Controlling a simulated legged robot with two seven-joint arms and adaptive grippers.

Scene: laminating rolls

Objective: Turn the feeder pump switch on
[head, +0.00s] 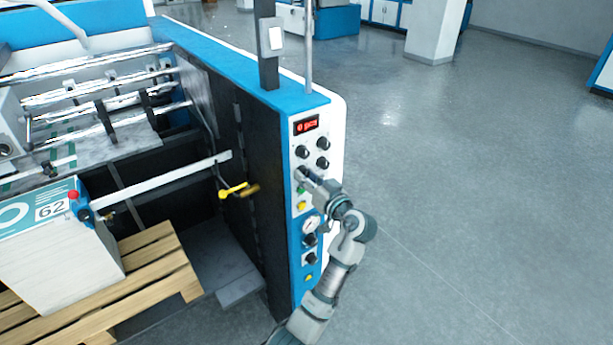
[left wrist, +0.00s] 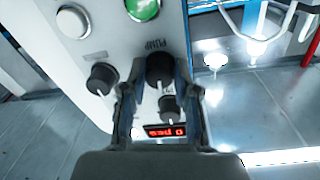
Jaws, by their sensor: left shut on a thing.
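The control panel (head: 298,235) is on the blue and white end of the machine. The feeder pump switch is a black knob (left wrist: 160,69) with the upside-down label PUMP beside it in the left wrist view. My left gripper (head: 303,173) reaches the panel from the lower right, below the red display. In the left wrist view its two fingers (left wrist: 159,75) stand on either side of the pump knob and are shut on it. In the head view the gripper hides this knob. My right gripper is in neither view.
Other black knobs (head: 322,143) and a red display (head: 307,126) sit close by on the panel. A green button (left wrist: 142,8) is near the gripper. A wooden pallet (head: 160,258) stands at the left. The floor (head: 470,210) to the right is clear.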

